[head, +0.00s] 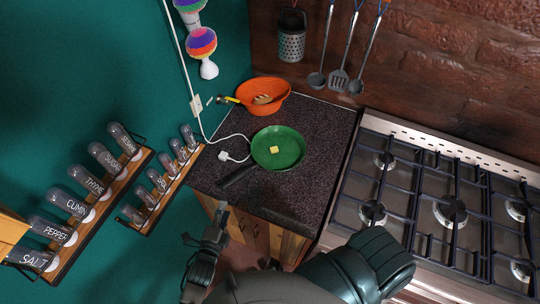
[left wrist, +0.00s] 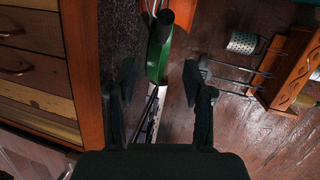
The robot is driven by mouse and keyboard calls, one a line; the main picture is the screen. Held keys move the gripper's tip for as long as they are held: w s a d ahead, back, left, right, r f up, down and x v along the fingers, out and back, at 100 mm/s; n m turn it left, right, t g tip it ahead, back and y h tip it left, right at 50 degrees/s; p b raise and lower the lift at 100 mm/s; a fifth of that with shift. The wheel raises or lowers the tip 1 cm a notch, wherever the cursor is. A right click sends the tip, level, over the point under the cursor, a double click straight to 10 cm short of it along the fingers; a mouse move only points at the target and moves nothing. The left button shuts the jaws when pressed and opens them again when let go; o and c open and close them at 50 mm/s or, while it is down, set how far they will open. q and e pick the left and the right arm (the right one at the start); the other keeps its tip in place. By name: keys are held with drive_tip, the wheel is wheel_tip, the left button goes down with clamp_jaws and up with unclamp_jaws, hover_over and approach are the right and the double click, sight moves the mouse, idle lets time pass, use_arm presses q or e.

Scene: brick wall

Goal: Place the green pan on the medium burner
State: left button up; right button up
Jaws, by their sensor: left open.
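The green pan (head: 278,150) lies on the dark countertop left of the stove, with a small yellow piece inside it. Its black handle (head: 240,176) points to the lower left, toward the counter's front edge. My left gripper (head: 207,226) is open and empty, in front of and below the handle end, apart from it. In the left wrist view the pan (left wrist: 156,58) appears edge-on beyond my open fingers (left wrist: 160,85), with the handle end toward the camera. The stove's burners include a large-looking middle one (head: 450,212) and smaller ones (head: 372,213); I cannot tell which is medium. My right gripper is not in view.
An orange bowl (head: 264,96) stands at the back of the counter (head: 325,130). A white cable and plug (head: 232,156) lie beside the pan. Spice racks (head: 100,205) are on the left wall. Utensils (head: 340,75) hang behind. Raised grates (head: 410,190) cover the stove.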

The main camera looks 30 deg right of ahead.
sight(231, 184)
use_arm(q)
drive_tip(key=x, duration=0.4)
drive_tip(key=p+x, duration=0.1)
drive_tip(key=x, duration=0.6)
drive_tip(key=shift+w+d+r, duration=0.1)
drive_tip(key=shift+w+r, duration=0.1)
drive_tip(key=shift+w, duration=0.25)
clamp_jaws()
drive_tip(key=shift+r, duration=0.2)
